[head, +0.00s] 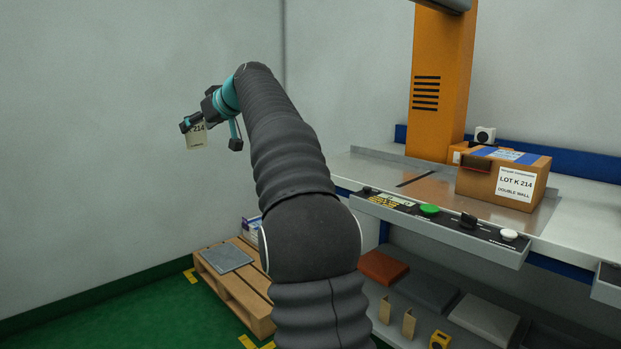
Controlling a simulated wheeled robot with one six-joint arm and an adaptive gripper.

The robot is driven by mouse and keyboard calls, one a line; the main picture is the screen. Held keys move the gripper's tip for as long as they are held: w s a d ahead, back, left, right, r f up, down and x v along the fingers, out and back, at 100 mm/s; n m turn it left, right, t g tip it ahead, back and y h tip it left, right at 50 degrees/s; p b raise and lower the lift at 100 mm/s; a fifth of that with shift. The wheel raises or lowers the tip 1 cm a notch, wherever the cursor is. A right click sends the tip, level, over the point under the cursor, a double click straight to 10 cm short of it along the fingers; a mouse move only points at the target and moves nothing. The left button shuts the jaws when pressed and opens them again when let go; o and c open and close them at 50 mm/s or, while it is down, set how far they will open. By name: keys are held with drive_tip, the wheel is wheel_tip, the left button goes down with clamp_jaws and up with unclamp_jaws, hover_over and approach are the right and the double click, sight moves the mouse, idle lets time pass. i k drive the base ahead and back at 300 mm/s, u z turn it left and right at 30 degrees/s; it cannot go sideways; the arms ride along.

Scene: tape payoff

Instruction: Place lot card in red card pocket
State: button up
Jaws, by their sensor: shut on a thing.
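My gripper (190,122) is at the upper left, high in front of the grey wall and left of the bench. It is shut on the lot card (197,138), a small cream card with "214" printed on it. The card hangs below the fingers, clear of any surface, and its upper part is hidden by the gripper.
A carton (487,186) labelled LOT K 214 sits on the bench (360,167). A control strip (440,221) with buttons runs along its front. Below, a shelf holds a reddish-brown slab (383,267) and grey ones. A wooden pallet (237,291) stands on the green floor.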

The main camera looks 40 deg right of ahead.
sight(475, 168)
drive_tip(key=i, duration=2.6)
drive_tip(key=z, duration=4.45)
drive_tip(key=i, duration=0.5)
drive_tip(key=u, duration=0.35)
drive_tip(key=k, duration=0.2)
drive_tip(key=u, duration=0.1)
